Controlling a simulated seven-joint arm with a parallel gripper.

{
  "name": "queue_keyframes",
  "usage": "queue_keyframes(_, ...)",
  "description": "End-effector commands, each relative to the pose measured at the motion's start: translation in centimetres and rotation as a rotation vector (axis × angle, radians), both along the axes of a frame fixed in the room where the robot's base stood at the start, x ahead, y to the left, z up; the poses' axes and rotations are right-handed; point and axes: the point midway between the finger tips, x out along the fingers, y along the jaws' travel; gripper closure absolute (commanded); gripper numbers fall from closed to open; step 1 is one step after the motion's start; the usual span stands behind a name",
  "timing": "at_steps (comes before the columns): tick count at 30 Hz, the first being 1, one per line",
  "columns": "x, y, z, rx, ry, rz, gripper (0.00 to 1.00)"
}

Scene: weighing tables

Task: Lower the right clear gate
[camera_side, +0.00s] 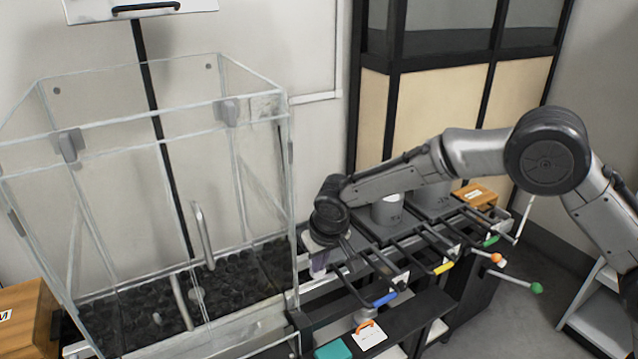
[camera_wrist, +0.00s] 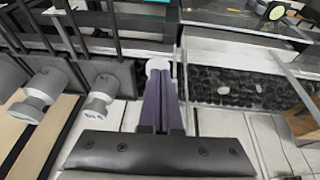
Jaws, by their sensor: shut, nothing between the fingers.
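A large clear-walled box (camera_side: 150,136) stands at the left, with thin clear panels inside it. Its right clear wall (camera_side: 262,180) is upright. I cannot tell which panel is the right clear gate. A pale upright handle (camera_side: 202,236) shows at the box's middle. My gripper (camera_side: 319,268) points down just outside the box's right side. In the wrist view its purple fingers (camera_wrist: 158,100) are together with nothing between them. A white round part (camera_wrist: 158,65) lies just beyond the fingertips; I cannot tell whether they touch it.
Dark stones (camera_side: 235,276) cover the box floor and also show in the wrist view (camera_wrist: 235,88). Right of my gripper are black rails with blue (camera_side: 383,300), yellow (camera_side: 444,268) and green (camera_side: 491,241) grips. A wooden block (camera_side: 30,318) stands at the left edge.

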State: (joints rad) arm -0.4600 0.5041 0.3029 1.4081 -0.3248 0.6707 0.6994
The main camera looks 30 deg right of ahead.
Motion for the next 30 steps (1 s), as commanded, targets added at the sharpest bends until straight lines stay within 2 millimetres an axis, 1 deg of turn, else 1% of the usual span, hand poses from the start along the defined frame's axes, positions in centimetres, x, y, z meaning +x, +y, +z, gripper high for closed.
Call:
queue_keyframes(1,0.0,0.0,-0.8,-0.001,0.002,0.001,1.00)
queue_keyframes(6,0.0,0.0,-1.9,0.000,-0.001,0.001,1.00)
queue_keyframes(20,0.0,-0.1,-2.4,-0.002,0.002,0.000,1.00)
queue_keyframes(23,0.0,0.0,-1.9,-0.001,0.001,0.001,1.00)
queue_keyframes(25,-0.1,0.1,-1.1,0.000,-0.001,0.001,1.00)
queue_keyframes(26,-0.1,0.2,-0.6,0.001,-0.002,0.001,1.00)
queue_keyframes(30,-0.4,0.8,2.4,0.004,-0.010,0.001,1.00)
